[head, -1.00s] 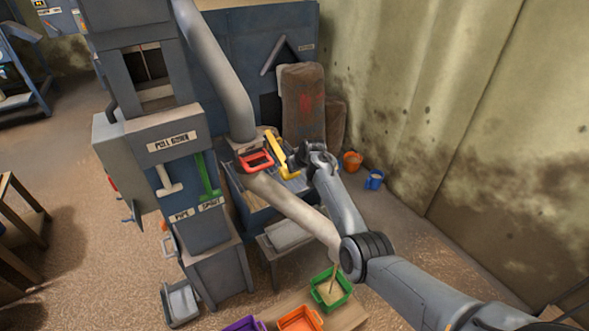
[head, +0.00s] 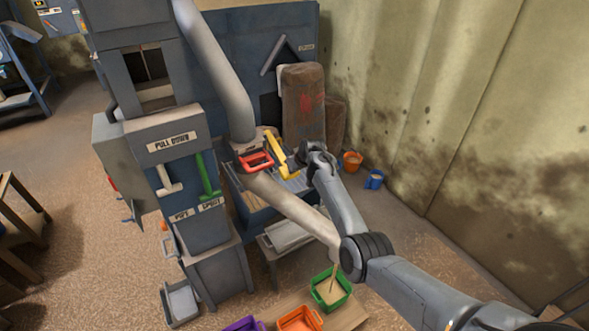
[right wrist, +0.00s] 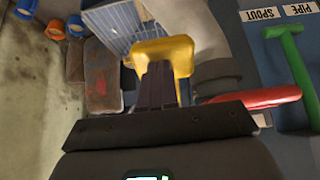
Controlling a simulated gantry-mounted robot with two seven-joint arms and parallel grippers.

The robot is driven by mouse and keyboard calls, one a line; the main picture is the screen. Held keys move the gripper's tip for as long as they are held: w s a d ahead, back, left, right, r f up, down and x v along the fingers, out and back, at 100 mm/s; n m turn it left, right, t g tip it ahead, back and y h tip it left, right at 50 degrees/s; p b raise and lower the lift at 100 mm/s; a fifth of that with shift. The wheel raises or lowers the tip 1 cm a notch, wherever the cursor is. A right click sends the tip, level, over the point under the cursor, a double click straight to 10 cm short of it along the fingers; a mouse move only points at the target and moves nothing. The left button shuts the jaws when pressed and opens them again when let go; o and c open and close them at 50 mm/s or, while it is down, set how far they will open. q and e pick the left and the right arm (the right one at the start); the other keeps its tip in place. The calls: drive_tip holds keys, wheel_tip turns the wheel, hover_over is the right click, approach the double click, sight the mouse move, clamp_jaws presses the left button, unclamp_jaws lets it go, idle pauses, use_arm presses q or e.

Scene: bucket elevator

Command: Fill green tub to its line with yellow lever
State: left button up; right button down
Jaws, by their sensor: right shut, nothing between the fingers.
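The yellow lever (head: 279,155) sits beside the red lever at the spout pipe. My right gripper (head: 308,153) is at the yellow lever's right side. In the right wrist view, my shut, empty fingers (right wrist: 157,82) reach between the arms of the U-shaped yellow handle (right wrist: 162,47); I cannot tell if they touch it. The green tub (head: 346,292) stands below the pipe's mouth. A thin tan stream falls into it and tan grain covers its inside. I cannot make out its line. My left gripper is out of view.
The orange tub (head: 318,319) and purple tub (head: 259,324) stand left of the green one on a wooden top. The red lever (head: 268,165) and green lever (head: 207,176) are nearby. An orange bucket (head: 353,162) and blue bucket (head: 374,180) stand by the wall.

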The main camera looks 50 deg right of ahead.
drive_tip(key=shift+s+a+f, duration=0.15)
drive_tip(key=shift+a+f, duration=0.1)
drive_tip(key=shift+f, duration=0.55)
drive_tip(key=shift+r+p, duration=0.45)
drive_tip(key=shift+p, duration=0.1)
drive_tip(key=d+p+v, duration=0.1)
drive_tip(key=p+v, duration=0.2)
drive_tip(key=v, duration=1.1)
drive_tip(key=shift+w+r, duration=0.25)
drive_tip(key=shift+r, duration=0.15)
drive_tip(key=shift+a, duration=0.1)
drive_tip(key=shift+f, duration=0.1)
